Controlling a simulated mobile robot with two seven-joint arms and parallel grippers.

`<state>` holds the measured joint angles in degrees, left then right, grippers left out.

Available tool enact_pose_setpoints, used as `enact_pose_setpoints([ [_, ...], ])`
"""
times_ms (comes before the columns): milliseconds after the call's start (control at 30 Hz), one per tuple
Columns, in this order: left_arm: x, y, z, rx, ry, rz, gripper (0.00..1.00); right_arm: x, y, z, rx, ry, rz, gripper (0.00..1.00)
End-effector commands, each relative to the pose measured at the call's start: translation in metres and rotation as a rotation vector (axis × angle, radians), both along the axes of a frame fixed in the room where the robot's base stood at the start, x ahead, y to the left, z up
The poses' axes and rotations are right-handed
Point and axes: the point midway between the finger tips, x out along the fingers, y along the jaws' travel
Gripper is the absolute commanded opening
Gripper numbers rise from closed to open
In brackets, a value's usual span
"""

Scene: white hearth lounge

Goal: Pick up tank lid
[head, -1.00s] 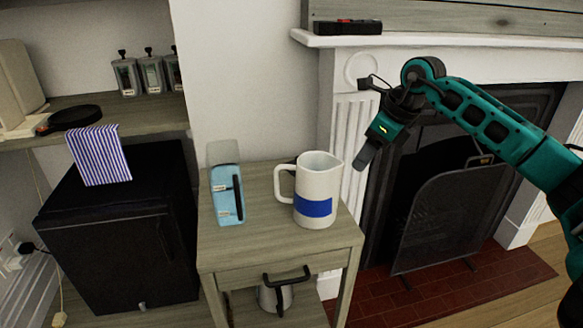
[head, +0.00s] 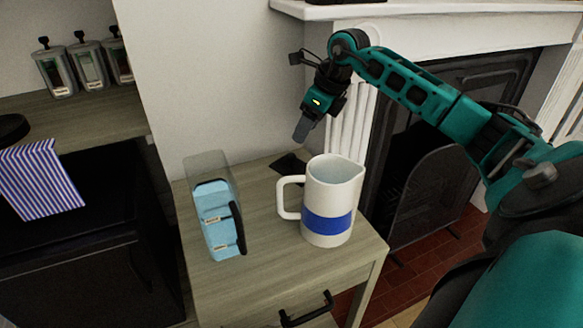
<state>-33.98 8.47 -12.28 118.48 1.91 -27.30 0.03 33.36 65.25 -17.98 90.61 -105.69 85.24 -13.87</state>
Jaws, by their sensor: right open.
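A light blue tank (head: 215,225) with a dark handle on its right side stands on the left of the small wooden table (head: 270,275). Its upper part (head: 207,165) is clear and greyish; I cannot make out a separate lid there. A dark flat patch (head: 289,163) lies on the table behind the jug's handle; I cannot tell if it is a thin object or a shadow. My right gripper (head: 302,131) is open and points down above the table's back edge, above that patch and right of the tank. My left gripper is out of view.
A white jug (head: 330,185) with a blue band stands right of the tank. Several jars (head: 88,62) stand on a shelf. The fireplace (head: 460,100) is at right. The table's front is clear.

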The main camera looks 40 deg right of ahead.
Motion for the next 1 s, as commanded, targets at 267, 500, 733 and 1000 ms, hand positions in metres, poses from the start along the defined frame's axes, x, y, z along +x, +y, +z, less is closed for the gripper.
enact_pose_setpoints([
  [267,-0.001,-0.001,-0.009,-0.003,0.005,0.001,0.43,0.013,0.006,-0.034,0.000,0.000,0.001,0.55],
  [500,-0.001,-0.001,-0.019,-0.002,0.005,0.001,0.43,0.022,0.012,-0.062,0.004,0.001,0.001,0.55],
  [733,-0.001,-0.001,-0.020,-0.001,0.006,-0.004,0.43,0.030,0.015,-0.082,0.001,-0.002,0.000,0.55],
  [1000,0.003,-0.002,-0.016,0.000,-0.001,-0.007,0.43,0.031,0.015,-0.082,-0.001,-0.001,0.001,0.51],
])
